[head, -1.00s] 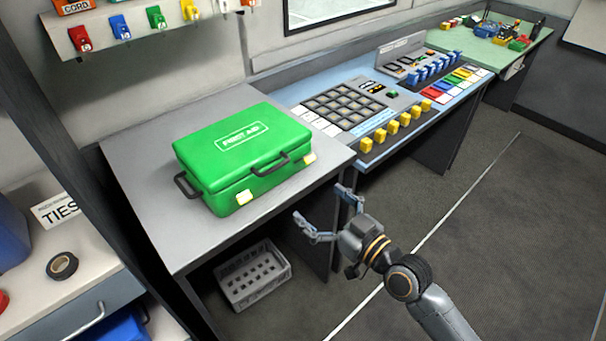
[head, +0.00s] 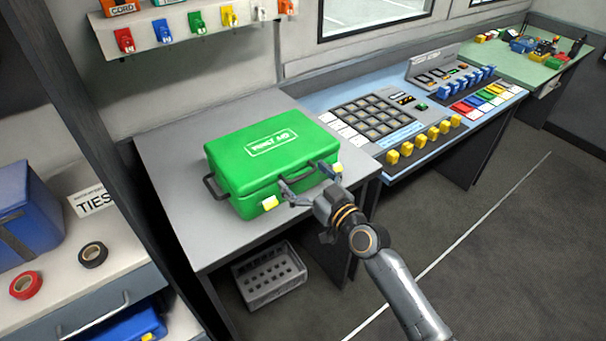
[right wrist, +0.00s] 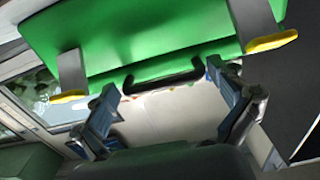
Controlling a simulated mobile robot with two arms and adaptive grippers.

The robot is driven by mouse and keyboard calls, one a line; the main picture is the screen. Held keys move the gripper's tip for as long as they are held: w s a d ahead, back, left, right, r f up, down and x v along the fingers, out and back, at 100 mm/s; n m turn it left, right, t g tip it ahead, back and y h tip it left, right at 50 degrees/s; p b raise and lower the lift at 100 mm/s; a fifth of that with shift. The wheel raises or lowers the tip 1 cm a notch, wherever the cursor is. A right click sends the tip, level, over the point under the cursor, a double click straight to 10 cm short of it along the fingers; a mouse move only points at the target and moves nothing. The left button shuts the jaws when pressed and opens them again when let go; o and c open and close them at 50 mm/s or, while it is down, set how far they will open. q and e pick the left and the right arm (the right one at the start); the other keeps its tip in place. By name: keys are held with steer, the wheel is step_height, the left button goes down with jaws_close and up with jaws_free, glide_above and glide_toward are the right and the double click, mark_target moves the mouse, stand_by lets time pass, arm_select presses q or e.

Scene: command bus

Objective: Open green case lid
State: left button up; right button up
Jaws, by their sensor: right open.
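The green first aid case (head: 262,152) lies on the grey table with its lid down. White lettering is on its top. Two yellow latches show on its front, the left one (head: 269,202) and the right one (head: 337,168). My right gripper (head: 306,184) is open at the front of the case, its fingers spread between the latches around the front handle. In the right wrist view the case (right wrist: 140,40) fills the top, and the black handle (right wrist: 163,78) lies between the fingers. Contact is not clear. My left gripper is not in view.
The grey table (head: 190,235) has free room left of the case. A button console (head: 385,125) stands to the right. A grey crate (head: 270,278) sits below the table. A shelf with tape rolls (head: 93,254) is at the left.

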steer(key=shift+c, duration=0.2)
steer(key=c, duration=1.3)
steer(key=shift+w+r+p, duration=0.15)
steer(key=shift+r+p, duration=0.35)
steer(key=shift+r, duration=0.25)
steer(key=shift+c, duration=0.2)
steer(key=w+a+r+p, duration=0.2)
steer(key=w+r+p, duration=0.1)
steer(key=r, duration=0.5)
steer(key=w+a+r+p, duration=0.3)
steer(key=w+r+p, duration=0.1)
steer(key=r, duration=0.4)
steer(key=shift+w+a+r+p, duration=0.15)
steer(key=shift+a+p, duration=0.05)
steer(key=shift+p, duration=0.1)
